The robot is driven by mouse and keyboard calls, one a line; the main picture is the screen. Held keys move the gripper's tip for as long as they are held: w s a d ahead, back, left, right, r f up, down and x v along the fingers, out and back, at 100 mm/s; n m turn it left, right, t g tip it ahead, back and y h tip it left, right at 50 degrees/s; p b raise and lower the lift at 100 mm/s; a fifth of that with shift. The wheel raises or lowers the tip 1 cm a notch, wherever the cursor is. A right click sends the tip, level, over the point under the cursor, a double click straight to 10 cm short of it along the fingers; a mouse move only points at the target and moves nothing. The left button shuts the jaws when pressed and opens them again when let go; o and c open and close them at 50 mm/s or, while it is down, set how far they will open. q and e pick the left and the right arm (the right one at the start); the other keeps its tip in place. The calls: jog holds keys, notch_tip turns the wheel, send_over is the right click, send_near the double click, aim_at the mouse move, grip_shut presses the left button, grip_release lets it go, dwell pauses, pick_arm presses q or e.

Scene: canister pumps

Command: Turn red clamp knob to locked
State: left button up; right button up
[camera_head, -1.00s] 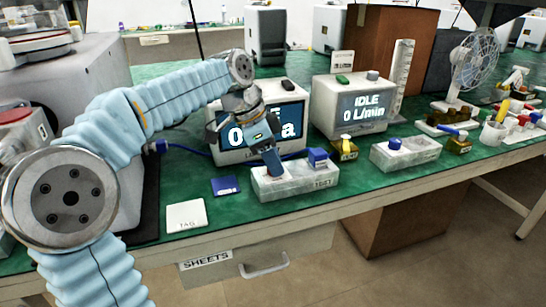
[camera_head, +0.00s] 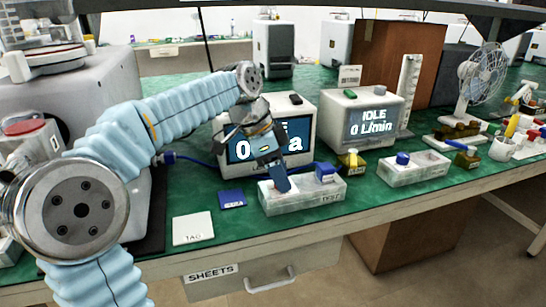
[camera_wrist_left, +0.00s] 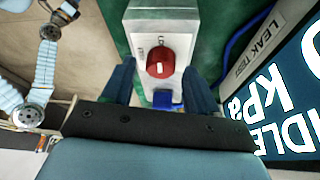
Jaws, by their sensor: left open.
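The red clamp knob (camera_wrist_left: 160,62) is round and sits on a pale grey block (camera_wrist_left: 162,22), with small lettering beside it. My left gripper (camera_wrist_left: 160,80) is open, its two dark blue fingers on either side of the block near the knob, not closed on it. I cannot tell whether they touch it. In the head view my left gripper (camera_head: 281,182) points down at the left part of the grey block (camera_head: 318,198) and hides the knob. A blue part (camera_head: 325,170) stands on the block's right end. My right gripper is not in view.
The leak-test display (camera_head: 227,150) stands close behind the block, with the IDLE 0 L/min display (camera_head: 375,124) to its right. A blue square (camera_head: 232,198) and a white TAG card (camera_head: 192,229) lie to the left. A second grey block (camera_head: 425,172) stands to the right.

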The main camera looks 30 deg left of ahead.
pick_arm(q)
jog(key=v, duration=1.3)
jog(key=shift+r, duration=0.2)
